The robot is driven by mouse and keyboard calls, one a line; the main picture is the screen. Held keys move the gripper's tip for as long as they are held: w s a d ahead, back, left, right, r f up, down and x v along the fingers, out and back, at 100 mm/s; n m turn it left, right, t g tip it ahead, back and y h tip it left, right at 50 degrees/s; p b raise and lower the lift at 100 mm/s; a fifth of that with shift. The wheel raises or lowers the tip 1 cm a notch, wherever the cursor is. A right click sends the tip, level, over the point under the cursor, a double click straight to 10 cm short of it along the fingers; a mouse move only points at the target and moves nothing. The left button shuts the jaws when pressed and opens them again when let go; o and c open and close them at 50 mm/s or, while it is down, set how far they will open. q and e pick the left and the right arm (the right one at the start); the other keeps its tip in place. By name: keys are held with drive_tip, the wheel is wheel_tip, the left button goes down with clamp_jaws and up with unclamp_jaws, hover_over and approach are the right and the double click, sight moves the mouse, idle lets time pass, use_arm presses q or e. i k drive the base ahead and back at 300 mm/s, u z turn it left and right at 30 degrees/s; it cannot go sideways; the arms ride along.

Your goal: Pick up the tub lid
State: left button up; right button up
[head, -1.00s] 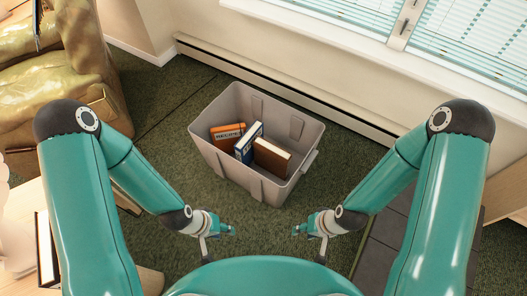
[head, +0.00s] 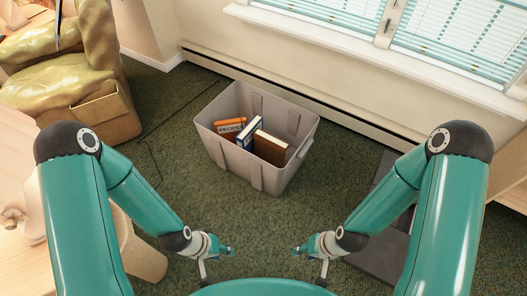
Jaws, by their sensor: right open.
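An open grey tub (head: 262,177) stands on the green carpet beyond my grippers, with no lid on it. No lid can be clearly made out in the head view. My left gripper (head: 228,250) is in front of the tub, apart from it, small in the picture; its jaws cannot be read. My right gripper (head: 299,249) is open and empty, to the right of the left one and also apart from the tub.
Several books (head: 270,147) stand in the tub. A dark grey slab (head: 378,256) lies at the right, partly behind my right arm. A wooden surface (head: 22,262) is at the left, and an olive armchair (head: 62,85) at the upper left.

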sight(383, 260)
drive_tip(key=z, duration=0.15)
drive_tip(key=k, duration=0.15)
drive_tip(key=u, duration=0.15)
drive_tip(key=i, duration=0.85)
drive_tip(key=u, duration=0.85)
drive_tip(key=k, duration=0.9)
drive_tip(key=z, duration=1.45)
